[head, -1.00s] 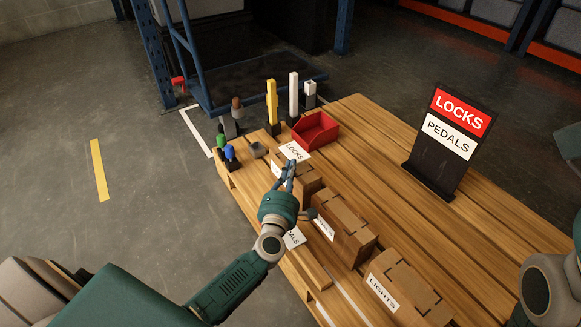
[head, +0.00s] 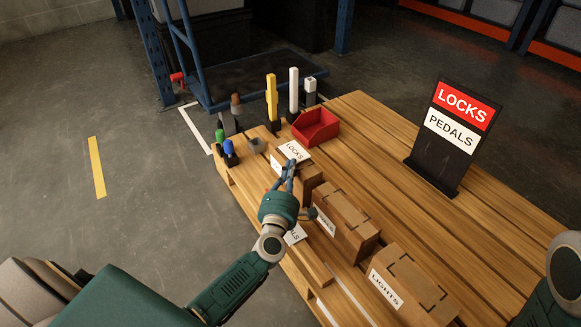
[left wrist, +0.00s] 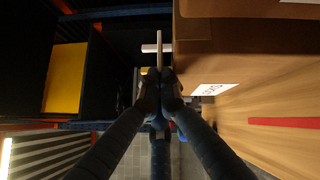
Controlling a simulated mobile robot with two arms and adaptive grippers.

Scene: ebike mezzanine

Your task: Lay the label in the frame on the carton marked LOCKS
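My left gripper (head: 290,170) is shut on a white label (head: 294,151) reading LOCKS, at the far end of the carton row. In the left wrist view the label (left wrist: 159,50) shows edge-on as a thin strip between the fingertips. The far carton (head: 311,178) is just beside the gripper, partly covered by it. It fills the upper right of the left wrist view (left wrist: 220,55), with a white marking (left wrist: 213,90) too small to read surely. I cannot make out the frame. My right gripper is out of view.
Nearer stand a middle carton (head: 348,225) and a LIGHTS carton (head: 414,285). A PEDALS label (head: 295,235) lies at the pallet's (head: 400,180) left edge. A red bin (head: 316,128), posts and a LOCKS/PEDALS sign (head: 450,135) stand beyond. The pallet's middle is clear.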

